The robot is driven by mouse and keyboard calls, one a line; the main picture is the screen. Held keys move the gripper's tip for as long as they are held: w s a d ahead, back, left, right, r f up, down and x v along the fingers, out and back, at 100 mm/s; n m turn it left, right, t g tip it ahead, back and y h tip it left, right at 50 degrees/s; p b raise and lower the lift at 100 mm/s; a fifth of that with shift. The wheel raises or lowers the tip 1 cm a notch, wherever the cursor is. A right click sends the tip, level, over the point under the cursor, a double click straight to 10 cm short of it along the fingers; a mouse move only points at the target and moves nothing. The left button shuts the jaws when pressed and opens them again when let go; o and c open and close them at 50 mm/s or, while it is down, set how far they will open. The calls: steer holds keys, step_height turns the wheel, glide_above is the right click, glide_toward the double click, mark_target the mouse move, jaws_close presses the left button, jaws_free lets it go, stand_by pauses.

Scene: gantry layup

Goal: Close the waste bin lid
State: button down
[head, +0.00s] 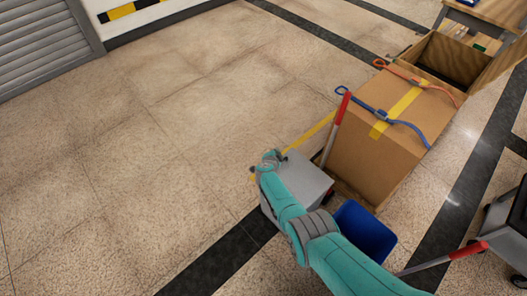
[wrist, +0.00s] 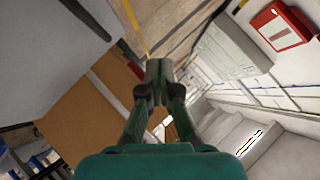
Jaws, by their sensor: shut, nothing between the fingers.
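A grey box (head: 307,178) with a flat, lighter top stands on the floor below the carton, partly covered by my arm. It may be the waste bin, but I cannot make out a lid edge or hinge. A blue panel or container (head: 366,232) is just to its lower right, partly behind my arm; I cannot tell whether it belongs to the bin. My gripper (head: 268,160) is at the grey box's left side in the head view; contact is unclear. In the wrist view my gripper (wrist: 160,68) has its fingers together and empty, with a grey surface (wrist: 50,45) at upper left.
A large carton (head: 385,135) with yellow tape and blue and orange straps stands at right. Red-handled poles (head: 341,110) are close to it. A wooden crate (head: 450,58) is behind it. A dark cart (head: 505,225) stands at the right edge. The floor at left is clear.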

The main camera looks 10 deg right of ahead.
steer(key=s+a+r, duration=0.2)
steer(key=a+r, duration=0.4)
steer(key=shift+s, duration=0.15)
stand_by(0.3)
steer(key=s+d+r+n+t, duration=0.2)
steer(key=s+d+n+t, duration=0.15)
steer(key=s, duration=1.25)
steer(key=s+d+r+n+t, duration=0.1)
steer(key=s+d+n+t, duration=0.2)
steer(key=s, duration=1.3)
steer(key=s+a+r+n+g+y, duration=0.1)
steer(key=s+r+n, duration=0.3)
steer(key=s+r, duration=0.8)
steer(key=s+a+r+n+g+y, duration=0.1)
steer(key=s+r+n+y, duration=0.3)
steer(key=s+r, duration=0.8)
steer(key=s+n, duration=0.1)
steer(key=s, duration=0.4)
steer(key=shift+a, duration=0.35)
steer(key=shift+r, duration=0.1)
